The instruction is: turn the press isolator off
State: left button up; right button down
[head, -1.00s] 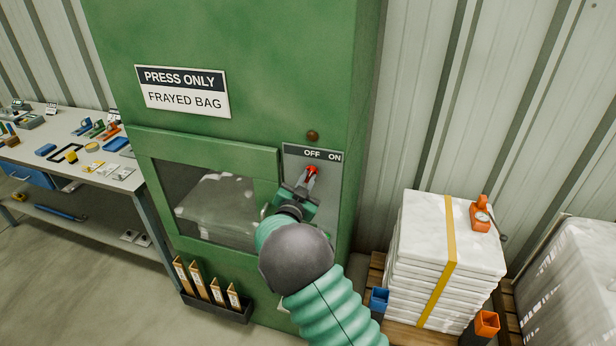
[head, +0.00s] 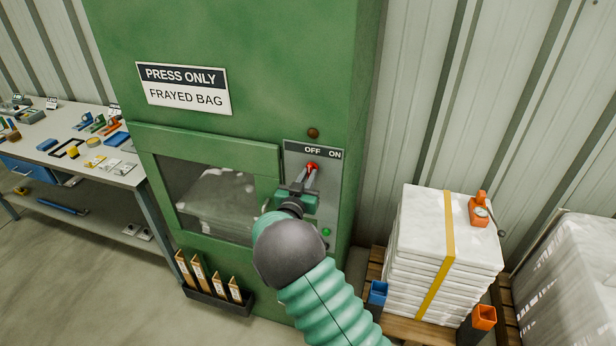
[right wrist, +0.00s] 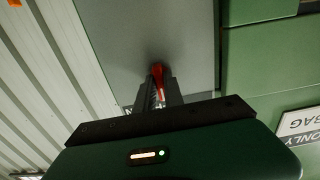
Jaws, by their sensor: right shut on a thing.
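The press isolator is a red handle (head: 313,167) on a grey panel (head: 331,180) marked OFF and ON, on the front of the green press (head: 260,50). The handle stands just under the OFF label, left of ON. My right gripper (head: 308,178) reaches up to it from below and is shut on the handle. In the right wrist view, the red handle (right wrist: 157,72) shows between the fingers of my right gripper (right wrist: 158,88). The fingers hide part of the handle. My left gripper is not in view.
A green button (head: 326,231) sits lower on the panel, and a dark brown knob (head: 313,133) is above it. A strapped stack of white bags (head: 425,240) stands on a pallet to the right. A workbench (head: 120,178) with tools is at the left.

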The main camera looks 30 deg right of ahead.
jog(key=shift+w+r, duration=0.15)
jog(key=shift+r, duration=0.25)
jog(key=c, duration=1.7)
grip_release()
jog(key=shift+o, duration=1.3)
jog(key=shift+f, duration=0.1)
jog(key=shift+f, duration=0.1)
jog(key=shift+d+f, duration=0.1)
jog(key=shift+f, duration=0.1)
